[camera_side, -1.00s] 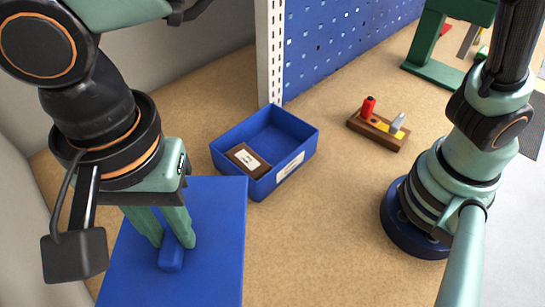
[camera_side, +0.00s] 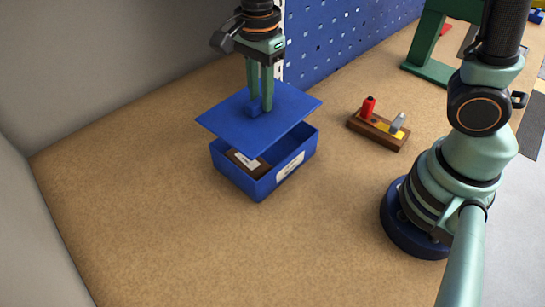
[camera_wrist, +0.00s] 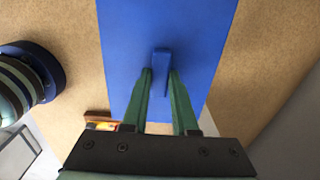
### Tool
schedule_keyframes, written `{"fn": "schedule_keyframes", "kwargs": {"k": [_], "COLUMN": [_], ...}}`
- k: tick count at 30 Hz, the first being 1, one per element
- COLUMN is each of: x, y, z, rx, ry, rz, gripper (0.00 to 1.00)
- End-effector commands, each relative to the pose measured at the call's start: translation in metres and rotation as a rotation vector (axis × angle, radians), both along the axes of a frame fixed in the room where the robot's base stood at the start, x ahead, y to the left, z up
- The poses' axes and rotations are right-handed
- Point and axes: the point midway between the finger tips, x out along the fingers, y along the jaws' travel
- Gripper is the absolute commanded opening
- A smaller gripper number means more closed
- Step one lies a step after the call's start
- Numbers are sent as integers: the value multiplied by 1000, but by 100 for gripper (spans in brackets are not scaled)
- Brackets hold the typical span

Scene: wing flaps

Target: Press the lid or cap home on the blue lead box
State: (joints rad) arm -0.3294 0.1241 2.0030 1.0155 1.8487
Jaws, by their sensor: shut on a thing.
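The blue lead box (camera_side: 236,176) stands on the tan bench with a white label on its front. A brown block (camera_side: 240,161) with a pale label lies inside it. My gripper (camera_side: 260,108) is shut on the knob (camera_side: 254,109) of the flat blue lid (camera_side: 234,125). The lid is held above the box, apart from it at the front. It hides much of the box's opening and its back rim. In the wrist view the lid (camera_wrist: 125,40) fills the middle and my gripper (camera_wrist: 160,80) grips its knob. The box is hidden there behind the lid.
A blue pegboard (camera_side: 335,40) stands close behind the box. A wooden block (camera_side: 378,133) with a red piece and a grey piece sits to the right. A green stand (camera_side: 425,55) is at the back right. The bench front and left are clear.

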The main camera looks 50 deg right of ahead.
Motion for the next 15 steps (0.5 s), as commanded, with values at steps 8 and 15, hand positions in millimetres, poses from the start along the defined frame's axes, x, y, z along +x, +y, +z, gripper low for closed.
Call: {"fn": "schedule_keyframes", "kwargs": {"k": [8, 15], "x": [0, 0], "y": [-12, -12], "z": [-10, -30], "rx": [0, 0], "ry": [1, 2], "rz": [-30, -29], "gripper": [0, 0]}}
